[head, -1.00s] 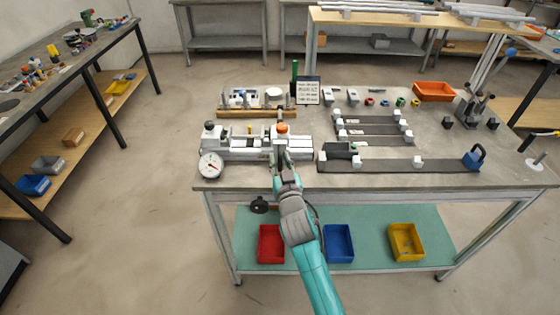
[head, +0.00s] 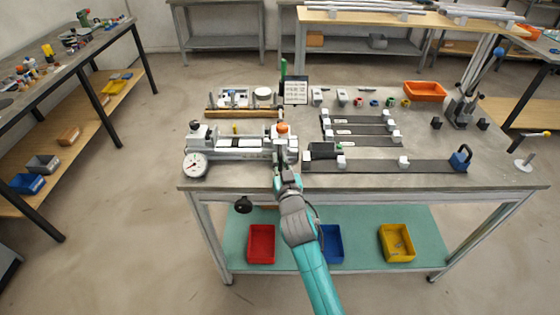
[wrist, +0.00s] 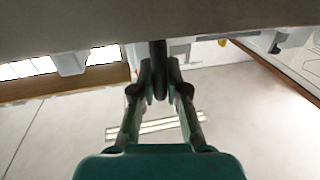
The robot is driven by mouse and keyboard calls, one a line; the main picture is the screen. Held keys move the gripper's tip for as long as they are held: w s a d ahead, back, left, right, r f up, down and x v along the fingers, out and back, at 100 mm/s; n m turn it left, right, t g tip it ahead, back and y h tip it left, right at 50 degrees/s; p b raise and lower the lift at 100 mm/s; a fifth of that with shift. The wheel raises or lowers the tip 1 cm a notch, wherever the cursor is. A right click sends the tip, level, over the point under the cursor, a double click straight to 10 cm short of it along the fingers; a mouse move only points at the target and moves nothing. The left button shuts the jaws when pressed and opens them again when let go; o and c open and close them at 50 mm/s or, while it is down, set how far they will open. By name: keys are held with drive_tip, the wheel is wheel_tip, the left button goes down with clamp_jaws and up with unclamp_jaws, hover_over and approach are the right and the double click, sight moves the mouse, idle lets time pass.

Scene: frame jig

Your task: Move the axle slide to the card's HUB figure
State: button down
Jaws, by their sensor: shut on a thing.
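The axle slide (head: 294,142) is a light block with an orange knob (head: 282,128), near the right end of the pale rail fixture (head: 230,154). My gripper (head: 280,168) is at the table's front edge, just below the slide. In the wrist view my gripper (wrist: 160,82) is shut on a dark upright bar (wrist: 159,56), seemingly the slide's handle. Its join to the slide is hidden. A round dial (head: 195,164) sits at the fixture's left end. The card (head: 295,90) stands behind the fixture; its figures are too small to read.
Dark flat bars with white blocks (head: 375,166) lie right of the fixture, close to the slide. A wooden rack (head: 240,114) stands behind it. A black knob (head: 243,204) hangs below the front edge. An orange bin (head: 425,91) is at the back right.

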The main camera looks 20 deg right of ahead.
drive_tip(key=shift+d, duration=0.2)
drive_tip(key=c, duration=1.2)
unclamp_jaws()
drive_tip(key=shift+d, duration=0.15)
drive_tip(key=shift+s, duration=0.1)
drive_tip(key=shift+s+a, duration=0.2)
drive_tip(key=shift+s, duration=0.35)
drive_tip(key=s, duration=0.7)
drive_tip(key=s+a, duration=0.1)
drive_tip(key=s, duration=0.2)
drive_tip(key=shift+s, duration=0.4)
